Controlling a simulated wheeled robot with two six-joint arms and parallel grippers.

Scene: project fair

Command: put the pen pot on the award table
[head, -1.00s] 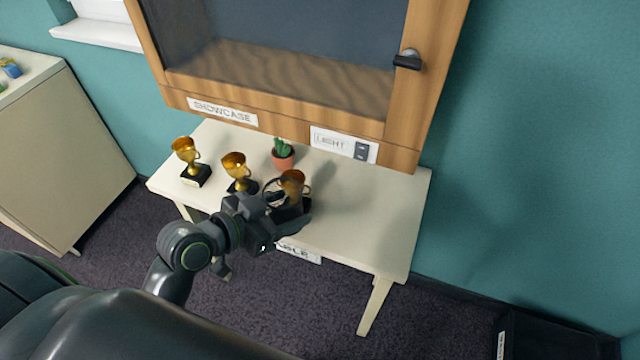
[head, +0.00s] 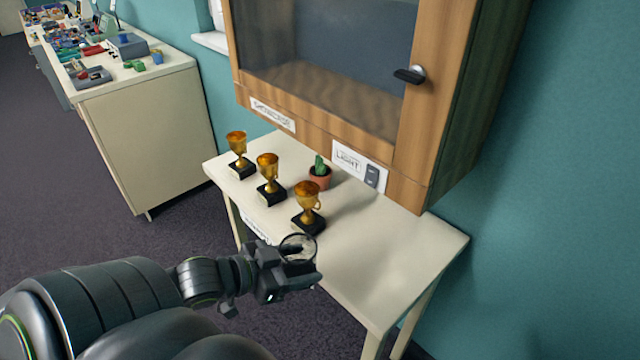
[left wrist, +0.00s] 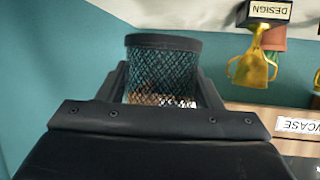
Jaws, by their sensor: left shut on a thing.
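My left gripper (head: 284,272) is shut on the pen pot (head: 298,246), a dark mesh cup. In the head view the pot is at the front edge of the award table (head: 400,270), partly hidden by the gripper. In the left wrist view the pen pot (left wrist: 163,70) sits between the two fingers. Whether its base touches the table cannot be told. My right gripper is not in view.
Three gold trophies (head: 308,203) on black bases stand in a row on the table's left part, with a potted cactus (head: 320,177) behind. A wooden showcase (head: 405,150) hangs above. The table's right part is clear. A cluttered cabinet (head: 150,130) stands at left.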

